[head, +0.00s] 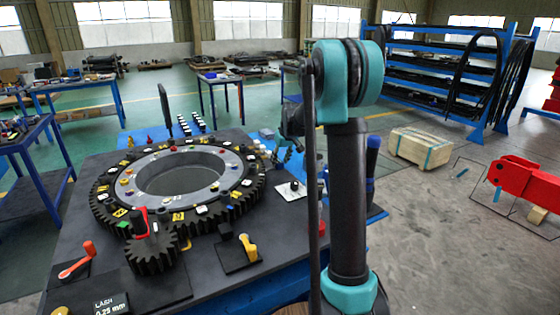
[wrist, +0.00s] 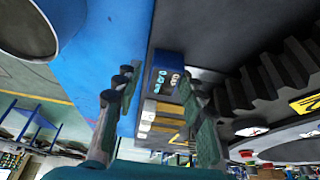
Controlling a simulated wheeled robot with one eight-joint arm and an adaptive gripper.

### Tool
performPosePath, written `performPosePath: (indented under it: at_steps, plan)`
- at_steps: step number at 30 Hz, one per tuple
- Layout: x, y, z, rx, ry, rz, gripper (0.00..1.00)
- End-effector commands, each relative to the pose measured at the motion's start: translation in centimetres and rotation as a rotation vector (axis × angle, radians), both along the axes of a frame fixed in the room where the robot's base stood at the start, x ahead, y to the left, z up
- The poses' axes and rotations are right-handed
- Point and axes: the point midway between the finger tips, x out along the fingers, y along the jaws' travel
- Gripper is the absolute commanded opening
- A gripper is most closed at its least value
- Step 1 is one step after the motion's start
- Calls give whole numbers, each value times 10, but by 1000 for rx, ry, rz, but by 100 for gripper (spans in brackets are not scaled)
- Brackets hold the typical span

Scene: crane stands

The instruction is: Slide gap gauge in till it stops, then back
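A large dark ring gear (head: 110,212) lies flat on the dark table. A small pinion gear (head: 152,258) sits at its front left. A sign (head: 112,305) at the table's front reads "LASH 0.25 mm". My gripper (head: 287,150) is beyond the ring's right side in the head view, partly hidden by my arm. In the wrist view my gripper (wrist: 154,85) is open. A blue block (wrist: 163,76) with small markings and a yellowish striped piece (wrist: 160,115) show between and beyond its fingers, with no clear contact. I cannot tell which thing is the gap gauge.
Gear teeth (wrist: 272,80) are close on the right in the wrist view. A wooden crate (head: 420,148) is on the floor at right. Small parts lie on the ring.

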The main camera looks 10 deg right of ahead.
Motion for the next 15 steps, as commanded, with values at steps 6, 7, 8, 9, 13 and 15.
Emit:
performPosePath:
  at_steps: [6, 7, 8, 9, 13, 15]
  plan:
    - [-4, -1, 8, 0, 0, 0, 40]
    - [-5, -1, 12, 0, 0, 0, 40]
    - [-7, -2, 16, 0, 0, 0, 40]
    - [-9, -3, 22, 0, 0, 0, 40]
    - [-19, -6, 47, 0, 0, -1, 40]
    - [-25, -8, 60, 1, 0, -2, 40]
